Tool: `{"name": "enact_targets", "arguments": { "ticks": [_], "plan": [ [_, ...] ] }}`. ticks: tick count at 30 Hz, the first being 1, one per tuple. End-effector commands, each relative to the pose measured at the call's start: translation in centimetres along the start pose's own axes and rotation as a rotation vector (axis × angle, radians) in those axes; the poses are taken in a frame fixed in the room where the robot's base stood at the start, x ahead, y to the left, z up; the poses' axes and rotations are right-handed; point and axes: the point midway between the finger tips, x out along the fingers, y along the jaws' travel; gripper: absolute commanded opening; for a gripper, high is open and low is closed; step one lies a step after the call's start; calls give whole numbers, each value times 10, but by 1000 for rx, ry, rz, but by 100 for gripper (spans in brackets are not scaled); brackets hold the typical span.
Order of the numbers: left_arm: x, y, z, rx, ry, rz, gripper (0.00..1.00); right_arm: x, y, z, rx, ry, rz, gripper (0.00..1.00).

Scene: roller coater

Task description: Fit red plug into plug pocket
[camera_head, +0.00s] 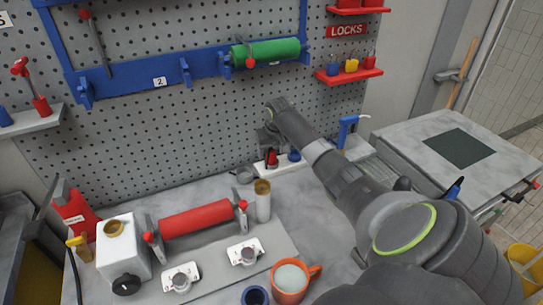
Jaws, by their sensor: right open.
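A small red plug (271,159) stands upright at the left of a narrow white block (291,168) at the back of the bench, against the pegboard. A blue piece (294,156) sits beside it on the same block. My right gripper (268,143) is open, just above and around the top of the red plug; I cannot tell if the fingers touch it. The plug pocket cannot be made out; the plug's lower end is not clear. My left gripper is not in view.
A red roller (196,219) lies in a stand at the bench's front left, beside a white canister (123,252). An orange mug (291,281) stands at the front. A green roller (268,52) rests on the blue rack. A grey cart (415,135) stands right.

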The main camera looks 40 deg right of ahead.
Motion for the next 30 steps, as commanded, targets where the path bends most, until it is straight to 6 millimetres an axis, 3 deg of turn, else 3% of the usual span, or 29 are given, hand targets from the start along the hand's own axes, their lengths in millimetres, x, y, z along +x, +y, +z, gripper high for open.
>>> {"name": "enact_targets", "arguments": {
  "ticks": [11,23,30],
  "plan": [
    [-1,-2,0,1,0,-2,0,12,0,1,-1,0,0,59],
    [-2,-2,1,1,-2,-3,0,11,0,0,-1,0,1,9],
    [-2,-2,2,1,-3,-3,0,10,0,0,-1,0,0,9]
  ]
}}
